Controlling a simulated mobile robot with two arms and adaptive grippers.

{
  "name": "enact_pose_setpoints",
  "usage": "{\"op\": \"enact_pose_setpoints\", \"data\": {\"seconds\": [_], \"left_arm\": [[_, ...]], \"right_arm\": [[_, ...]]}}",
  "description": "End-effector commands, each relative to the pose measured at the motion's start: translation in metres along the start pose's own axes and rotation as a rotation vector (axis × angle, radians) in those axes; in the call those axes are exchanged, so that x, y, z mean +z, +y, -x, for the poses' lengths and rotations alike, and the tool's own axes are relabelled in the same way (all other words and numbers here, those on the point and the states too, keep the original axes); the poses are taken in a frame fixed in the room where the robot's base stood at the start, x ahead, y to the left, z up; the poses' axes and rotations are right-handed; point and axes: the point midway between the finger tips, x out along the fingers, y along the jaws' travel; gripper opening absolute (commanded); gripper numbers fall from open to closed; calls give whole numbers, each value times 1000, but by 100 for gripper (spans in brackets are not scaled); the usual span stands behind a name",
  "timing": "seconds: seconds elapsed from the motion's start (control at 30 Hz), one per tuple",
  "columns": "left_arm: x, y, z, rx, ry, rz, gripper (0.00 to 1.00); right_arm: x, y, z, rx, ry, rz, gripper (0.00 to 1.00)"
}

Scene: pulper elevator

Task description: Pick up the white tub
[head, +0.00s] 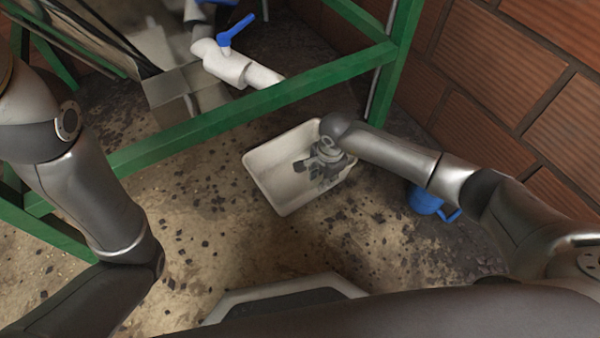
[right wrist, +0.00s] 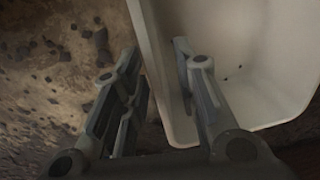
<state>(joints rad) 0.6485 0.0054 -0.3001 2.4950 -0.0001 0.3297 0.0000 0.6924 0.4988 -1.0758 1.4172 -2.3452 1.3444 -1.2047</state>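The white tub (head: 268,178) sits on the floor below the green frame, upright and open at the top. My right gripper (head: 318,172) is over the tub's right part and hides some of it. In the right wrist view, the tub's wall (right wrist: 156,60) runs between the two fingers of my right gripper (right wrist: 158,62). One finger is outside the wall and the other is on the inner side. The fingers are apart, with a gap visible beside the wall. The tub looks empty apart from a few dark specks. My left arm shows at the left, but its gripper is out of view.
A green metal frame (head: 270,101) crosses behind the tub. A white pipe (head: 228,68) with a blue valve handle (head: 235,32) is beyond it. A blue jug (head: 423,201) stands to the right, near the brick wall (head: 500,90). The floor in front is clear except for dark chips.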

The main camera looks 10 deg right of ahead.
Motion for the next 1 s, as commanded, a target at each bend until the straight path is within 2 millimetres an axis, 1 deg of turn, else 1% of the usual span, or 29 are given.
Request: {"op": "enact_pose_setpoints", "data": {"seconds": [0.03, 0.13, 0.3, 0.4, 0.5, 0.7, 0.73, 0.77, 0.93, 1.0], "left_arm": [[-4, 2, 2, 2, 9, -1, 40], [-13, 4, 1, 10, 33, -4, 40], [-18, 8, 20, 10, 28, -3, 40], [-20, 9, 27, 10, 27, -3, 40], [-20, 9, 29, 10, 27, -3, 40], [-20, 9, 28, 10, 28, -3, 40], [-20, 9, 28, 10, 28, -3, 40], [-20, 9, 28, 10, 28, -3, 40], [-20, 9, 28, 10, 28, -3, 40], [-20, 9, 28, 10, 28, -3, 40]], "right_arm": [[1, 1, -7, 1, -1, 1, 28], [4, 3, -18, 2, -2, 1, 28], [7, 5, -37, 1, -2, 0, 28], [6, 5, -47, 1, -1, -1, 28], [6, 4, -50, 1, -1, 0, 28], [6, 4, -48, 1, -1, 0, 28], [6, 4, -48, 1, -1, 0, 26], [6, 4, -48, 1, -1, 0, 23], [6, 4, -48, 1, -1, 0, 1], [6, 4, -48, 1, -1, 0, 0]]}}
